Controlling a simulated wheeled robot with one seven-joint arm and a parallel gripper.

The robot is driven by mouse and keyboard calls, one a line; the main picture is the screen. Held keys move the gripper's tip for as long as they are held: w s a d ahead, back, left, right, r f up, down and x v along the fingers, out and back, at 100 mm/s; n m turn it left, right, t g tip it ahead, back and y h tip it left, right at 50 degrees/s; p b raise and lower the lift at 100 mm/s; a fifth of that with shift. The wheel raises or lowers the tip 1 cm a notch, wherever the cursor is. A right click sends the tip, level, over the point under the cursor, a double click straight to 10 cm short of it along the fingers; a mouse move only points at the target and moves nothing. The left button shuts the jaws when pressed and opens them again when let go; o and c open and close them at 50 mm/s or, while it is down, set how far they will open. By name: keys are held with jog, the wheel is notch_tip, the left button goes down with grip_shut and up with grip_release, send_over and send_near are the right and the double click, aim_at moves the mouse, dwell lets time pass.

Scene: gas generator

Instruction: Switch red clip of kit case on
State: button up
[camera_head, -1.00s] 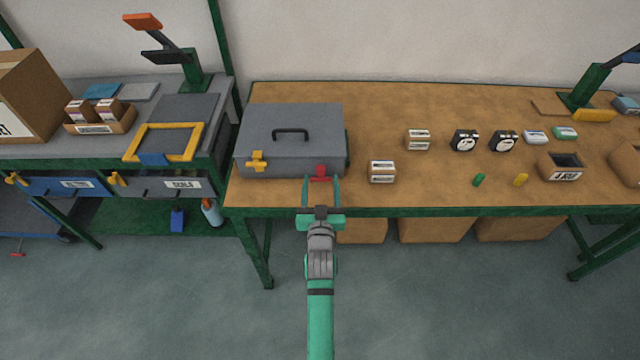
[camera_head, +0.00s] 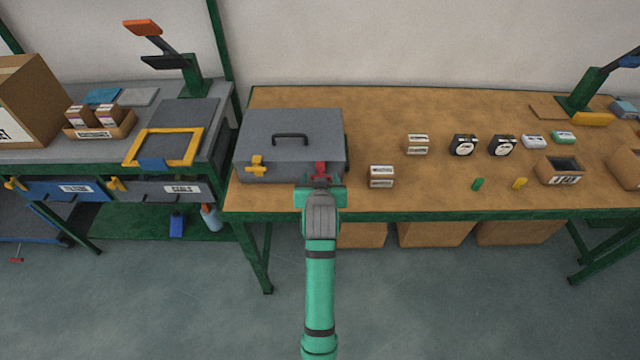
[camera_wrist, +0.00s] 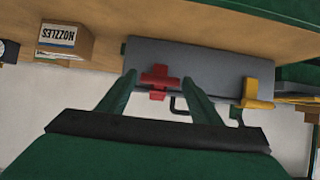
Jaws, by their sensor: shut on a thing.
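The grey kit case (camera_head: 270,130) sits closed on the wooden bench at its left end, its black handle (camera_head: 290,137) on the lid. The red clip (camera_head: 321,169) is at the right of the case's front side. In the wrist view the red clip (camera_wrist: 160,83) is cross-shaped and lies between my two fingers. My gripper (camera_head: 320,181) is at the front of the case, shut on the red clip. In the wrist view my gripper (camera_wrist: 158,79) has one finger on each side of the clip. My wrist hides part of the clip in the head view.
A yellow clip (camera_head: 256,167) is on the case's front left. A small labelled box (camera_head: 381,176) stands close to the right of the case. Several small items lie farther right. A grey bench (camera_head: 60,150) adjoins at left. The floor in front is clear.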

aim_at(320, 168)
jog(key=w+r+g, duration=0.1)
jog(key=g, duration=0.1)
jog(key=w+r+g, duration=0.1)
jog(key=shift+g, duration=0.4)
jog(key=shift+w+r+g, duration=0.2)
jog(key=shift+w+g, duration=0.2)
jog(key=shift+g, duration=0.7)
jog(key=o, duration=1)
jog(key=shift+o, duration=0.2)
